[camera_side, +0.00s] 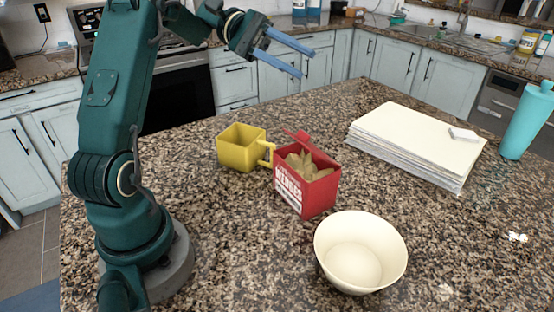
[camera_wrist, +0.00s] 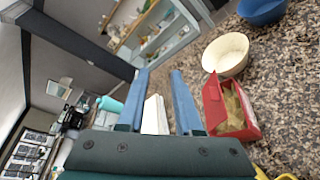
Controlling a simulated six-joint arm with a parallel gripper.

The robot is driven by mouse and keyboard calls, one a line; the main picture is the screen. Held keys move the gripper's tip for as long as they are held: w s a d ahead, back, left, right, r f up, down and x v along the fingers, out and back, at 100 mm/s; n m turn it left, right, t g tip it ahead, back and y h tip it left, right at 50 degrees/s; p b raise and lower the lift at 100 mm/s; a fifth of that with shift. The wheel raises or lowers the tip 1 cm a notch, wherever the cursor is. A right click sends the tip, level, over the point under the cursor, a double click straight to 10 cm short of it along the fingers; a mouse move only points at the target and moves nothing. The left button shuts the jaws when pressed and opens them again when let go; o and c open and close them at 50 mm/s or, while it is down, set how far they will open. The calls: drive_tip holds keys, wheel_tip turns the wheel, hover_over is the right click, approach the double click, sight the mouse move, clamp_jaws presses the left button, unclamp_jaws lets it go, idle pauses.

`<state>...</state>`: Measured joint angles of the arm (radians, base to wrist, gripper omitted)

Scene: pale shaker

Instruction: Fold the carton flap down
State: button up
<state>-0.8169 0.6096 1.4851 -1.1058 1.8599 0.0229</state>
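The red carton (camera_side: 308,194), labelled with "WEDGES", stands open on the granite counter and holds pale brown wedges (camera_side: 312,166). Its red flap (camera_side: 298,138) sticks up at the back of the opening, tilted. In the wrist view the carton (camera_wrist: 244,128) is at the lower right, beyond the right finger. My gripper (camera_side: 308,63) is high above the counter, up and behind the carton, well apart from it. Its two blue fingers are spread with nothing between them; they also show apart in the wrist view (camera_wrist: 160,72).
A yellow mug (camera_side: 240,150) stands close to the carton's left, handle towards it. A cream bowl (camera_side: 361,251) is in front right. A paper stack (camera_side: 415,140) with a small white block lies behind right, near a teal shaker (camera_side: 528,122). A blue bowl (camera_wrist: 262,10) shows in the wrist view.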

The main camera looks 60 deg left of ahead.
approach(312, 147)
drive_tip(key=x, duration=0.4)
drive_tip(key=shift+w+d+f, duration=0.25)
drive_tip(key=shift+w+f, duration=0.1)
drive_tip(key=shift+w, duration=0.05)
drive_tip(key=shift+x, duration=2.55)
drive_tip(key=shift+f, duration=0.2)
clamp_jaws()
drive_tip(key=shift+r, duration=0.1)
drive_tip(key=shift+c, duration=2.3)
unclamp_jaws()
drive_tip(key=o, duration=0.3)
drive_tip(key=shift+a, duration=0.1)
